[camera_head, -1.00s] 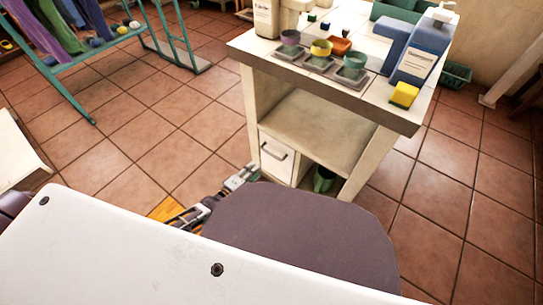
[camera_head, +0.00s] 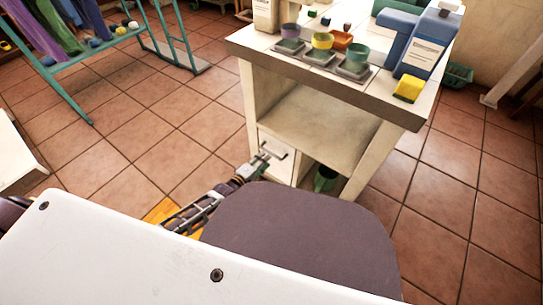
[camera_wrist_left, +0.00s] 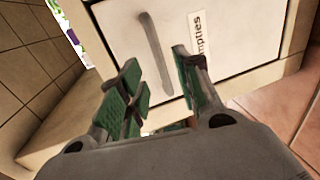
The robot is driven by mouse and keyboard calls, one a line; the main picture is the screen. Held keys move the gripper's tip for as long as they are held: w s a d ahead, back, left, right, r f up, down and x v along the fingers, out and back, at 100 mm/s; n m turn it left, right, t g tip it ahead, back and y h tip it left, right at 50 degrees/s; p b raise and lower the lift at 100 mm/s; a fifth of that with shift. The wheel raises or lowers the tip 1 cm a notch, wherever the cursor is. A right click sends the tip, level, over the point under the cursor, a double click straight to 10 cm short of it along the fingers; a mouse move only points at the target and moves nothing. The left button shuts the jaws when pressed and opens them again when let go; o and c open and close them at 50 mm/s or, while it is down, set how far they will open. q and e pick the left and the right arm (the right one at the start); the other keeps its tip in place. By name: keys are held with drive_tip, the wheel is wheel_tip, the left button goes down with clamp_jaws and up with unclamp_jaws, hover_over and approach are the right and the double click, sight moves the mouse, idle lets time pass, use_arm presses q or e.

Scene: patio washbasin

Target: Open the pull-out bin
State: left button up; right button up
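The pull-out bin (camera_head: 277,160) is a white drawer front low in the left bay of the cream washbasin cabinet. It looks shut. Its grey bar handle (camera_head: 272,150) also shows in the left wrist view (camera_wrist_left: 154,50), beside a label whose readable part is "mpties" (camera_wrist_left: 198,35). My left gripper (camera_head: 262,160) is at the bin front, by the handle. In the left wrist view its green-padded fingers (camera_wrist_left: 158,70) are spread, with the handle appearing between them; I cannot tell whether they touch it. My right gripper is not in view.
The cabinet top (camera_head: 300,62) holds cups, a blue bottle (camera_head: 425,45) and a yellow sponge (camera_head: 409,89). A dark green pot (camera_head: 325,178) stands in the bay right of the bin. A teal rack (camera_head: 105,45) stands at left. The tiled floor between is clear.

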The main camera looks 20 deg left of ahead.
sight(272, 154)
use_arm(q)
drive_tip(key=shift+b+x, duration=1.4)
drive_tip(key=shift+x, duration=1.8)
drive_tip(key=shift+c, duration=0.4)
clamp_jaws()
